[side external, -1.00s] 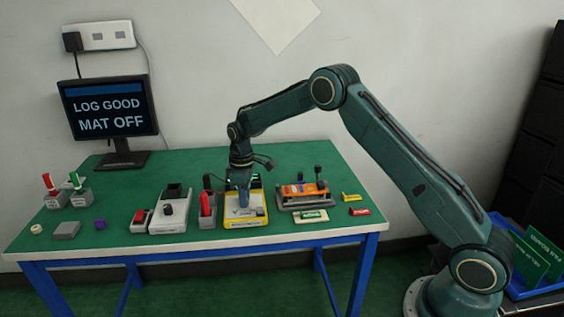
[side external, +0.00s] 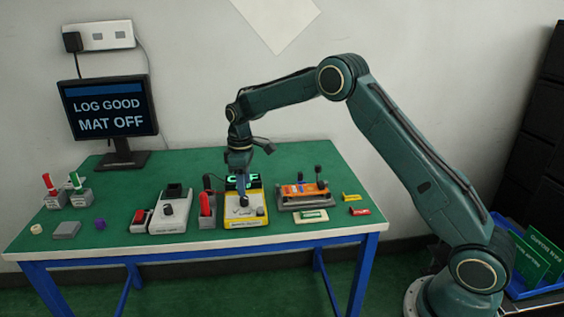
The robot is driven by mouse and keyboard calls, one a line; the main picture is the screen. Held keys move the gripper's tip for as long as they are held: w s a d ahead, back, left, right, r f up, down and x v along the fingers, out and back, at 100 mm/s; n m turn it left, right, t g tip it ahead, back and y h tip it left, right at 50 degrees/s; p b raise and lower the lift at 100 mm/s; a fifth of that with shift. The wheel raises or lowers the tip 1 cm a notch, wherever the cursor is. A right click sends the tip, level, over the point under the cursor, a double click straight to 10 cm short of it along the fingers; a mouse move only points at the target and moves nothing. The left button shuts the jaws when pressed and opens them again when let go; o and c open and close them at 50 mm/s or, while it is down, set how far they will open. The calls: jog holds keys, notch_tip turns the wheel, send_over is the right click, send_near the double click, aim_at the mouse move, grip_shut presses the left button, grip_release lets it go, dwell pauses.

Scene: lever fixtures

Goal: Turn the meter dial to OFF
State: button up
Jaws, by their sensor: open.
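The meter (side external: 259,221) is a yellow box with a grey top plate, near the front edge of the green table. Its dial (side external: 243,201) is a small dark knob on the top plate; I cannot tell its exact pointing. Behind it a black display (side external: 252,180) shows green letters ending in F, with the middle covered by my gripper. My gripper (side external: 240,172) points down above the back of the meter, apart from the dial. It is open and holds nothing.
A red lever (side external: 205,205) stands just left of the meter. A grey box with a black knob (side external: 168,210) is further left. An orange part in a clamp fixture (side external: 303,191) is to the right. The monitor (side external: 110,110) reads LOG GOOD, MAT OFF.

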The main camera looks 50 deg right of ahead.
aim_at(245, 198)
notch_tip(245, 198, up, 9)
dwell(0.4)
jog(key=s+a+r+m+t, duration=0.2)
jog(key=s+r, duration=0.5)
jog(key=s, duration=0.3)
jog(key=s+a+r+m+t, duration=0.1)
jog(key=s+a+r, duration=0.1)
jog(key=s+r, duration=0.65)
jog(key=s+a+f+m+t, duration=0.1)
jog(key=s+f, duration=0.2)
jog(key=s, duration=0.7)
jog(key=s+f+m+t, duration=0.1)
jog(key=s+f+m, duration=0.1)
jog(key=s, duration=0.8)
jog(key=shift+s+a+f+t, duration=0.3)
jog(key=shift+s+a+f, duration=0.1)
jog(key=shift+f, duration=0.1)
